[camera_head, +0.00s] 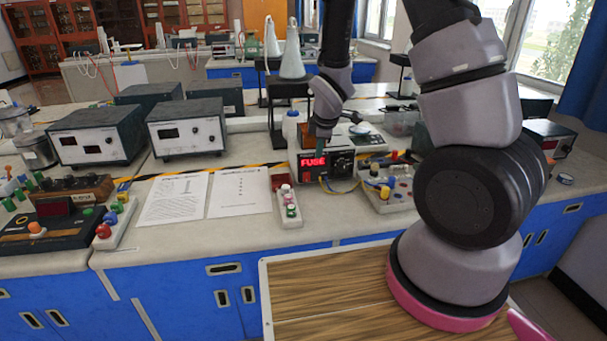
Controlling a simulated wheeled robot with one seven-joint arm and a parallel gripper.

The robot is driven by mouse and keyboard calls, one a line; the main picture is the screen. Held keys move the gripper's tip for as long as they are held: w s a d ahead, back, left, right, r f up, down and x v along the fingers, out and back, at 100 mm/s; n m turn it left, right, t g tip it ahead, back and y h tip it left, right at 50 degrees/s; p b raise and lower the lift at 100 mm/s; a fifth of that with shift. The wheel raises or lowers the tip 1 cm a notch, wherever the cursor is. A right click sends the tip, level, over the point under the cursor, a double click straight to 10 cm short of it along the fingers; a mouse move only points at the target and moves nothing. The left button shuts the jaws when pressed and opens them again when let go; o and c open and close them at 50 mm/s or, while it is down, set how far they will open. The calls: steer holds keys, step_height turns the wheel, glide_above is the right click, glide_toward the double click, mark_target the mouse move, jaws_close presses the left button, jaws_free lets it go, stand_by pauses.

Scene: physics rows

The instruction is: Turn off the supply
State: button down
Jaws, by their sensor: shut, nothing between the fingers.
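The supply (343,161) is a small dark-faced box on the bench, with "FUSE" in red on its display and knobs to the right of it. Wires run from its front. My gripper (321,146) points down just above and in front of the supply's display, shut and empty. I cannot tell if it touches the supply. It hides part of the supply's top and front. A strip with coloured buttons or sockets (290,205) lies in front of the supply, with a small red block (281,182) at its far end.
Two grey instrument boxes, a left one (98,136) and a right one (187,129), stand left of the supply. Printed sheets (207,194) lie before them. A terminal board (388,187) is at right. A flask on a stand (291,62) rises behind.

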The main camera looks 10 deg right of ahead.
mark_target(307, 177)
steer(key=shift+w+a+f+n, duration=0.1)
steer(key=shift+a+f+n, duration=0.15)
steer(key=shift+f+n, duration=0.35)
steer(key=shift+w+a+f+n, duration=0.1)
steer(key=shift+a+f+n, duration=0.2)
steer(key=shift+f, duration=0.6)
steer(key=shift+w+a+f+n, duration=0.1)
steer(key=shift+a+f+n, duration=0.25)
steer(key=shift+f, duration=0.4)
steer(key=shift+d, duration=0.1)
steer(key=x, duration=0.9)
steer(key=shift+f, duration=0.4)
steer(key=w, duration=0.3)
steer(key=shift+w+r, duration=0.15)
steer(key=shift+w, duration=0.45)
steer(key=shift+w+r, duration=0.1)
